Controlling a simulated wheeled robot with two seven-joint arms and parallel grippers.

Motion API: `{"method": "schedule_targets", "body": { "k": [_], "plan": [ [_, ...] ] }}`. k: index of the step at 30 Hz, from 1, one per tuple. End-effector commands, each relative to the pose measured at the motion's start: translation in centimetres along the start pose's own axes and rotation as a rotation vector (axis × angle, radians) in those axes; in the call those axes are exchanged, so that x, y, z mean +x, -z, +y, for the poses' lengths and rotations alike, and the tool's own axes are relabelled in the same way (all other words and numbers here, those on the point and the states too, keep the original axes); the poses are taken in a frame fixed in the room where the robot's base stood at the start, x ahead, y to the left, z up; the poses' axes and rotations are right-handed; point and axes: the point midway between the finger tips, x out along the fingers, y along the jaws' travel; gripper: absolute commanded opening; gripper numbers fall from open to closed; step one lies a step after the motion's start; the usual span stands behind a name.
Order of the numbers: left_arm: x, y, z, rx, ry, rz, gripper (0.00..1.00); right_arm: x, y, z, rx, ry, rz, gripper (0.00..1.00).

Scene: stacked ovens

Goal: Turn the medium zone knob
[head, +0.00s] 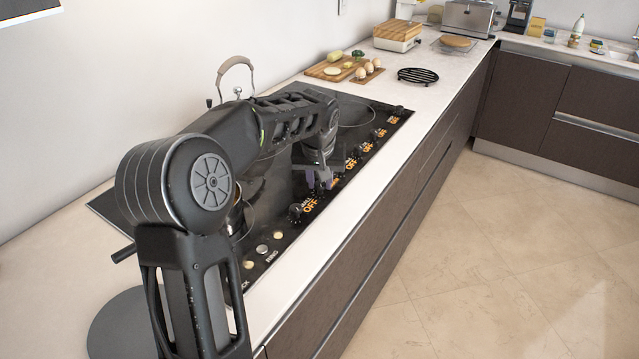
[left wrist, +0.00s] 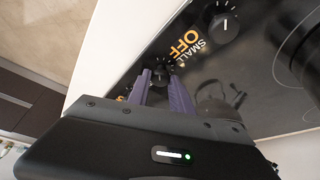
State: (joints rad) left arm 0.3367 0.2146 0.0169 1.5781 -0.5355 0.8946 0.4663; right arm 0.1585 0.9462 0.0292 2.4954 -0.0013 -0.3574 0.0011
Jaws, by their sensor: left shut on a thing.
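The black cooktop (head: 275,187) has a row of black knobs with yellow OFF labels along its front edge. My left gripper (head: 323,183) reaches down over this row. In the left wrist view its two purple fingers (left wrist: 166,82) are shut on a small black knob (left wrist: 163,68), one on each side. That knob's own label is mostly hidden by the gripper, so I cannot read its zone name. A neighbouring knob (left wrist: 224,27) stands free beside the label SMALL OFF; it also shows in the head view (head: 295,213). My right gripper is not in view.
A kettle (head: 237,80), partly hidden by my left arm, stands at the back of the cooktop. A wooden board with food (head: 335,70) and a black trivet (head: 418,76) lie beyond it. More knobs (head: 381,133) continue along the front edge. The floor at right is clear.

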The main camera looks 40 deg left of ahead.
Motion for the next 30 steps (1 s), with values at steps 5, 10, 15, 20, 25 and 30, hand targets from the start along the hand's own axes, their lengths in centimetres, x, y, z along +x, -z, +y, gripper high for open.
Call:
{"method": "schedule_targets", "body": {
  "k": [5,10,15,20,25,30],
  "plan": [
    [0.2,0.0,0.3,-0.112,0.045,0.002,0.0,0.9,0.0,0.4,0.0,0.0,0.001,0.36],
    [0.1,0.0,0.3,-0.207,0.085,0.002,0.0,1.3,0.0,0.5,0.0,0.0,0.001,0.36],
    [0.1,0.1,0.3,-0.264,0.109,0.002,0.0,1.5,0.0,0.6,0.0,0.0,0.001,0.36],
    [0.0,0.1,0.3,-0.284,0.118,0.001,0.0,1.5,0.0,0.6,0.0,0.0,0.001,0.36],
    [0.0,0.1,0.2,-0.286,0.118,0.001,0.0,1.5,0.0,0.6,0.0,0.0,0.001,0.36],
    [0.0,0.1,0.2,-0.286,0.118,0.0,0.28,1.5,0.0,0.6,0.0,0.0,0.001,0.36]
  ]
}}
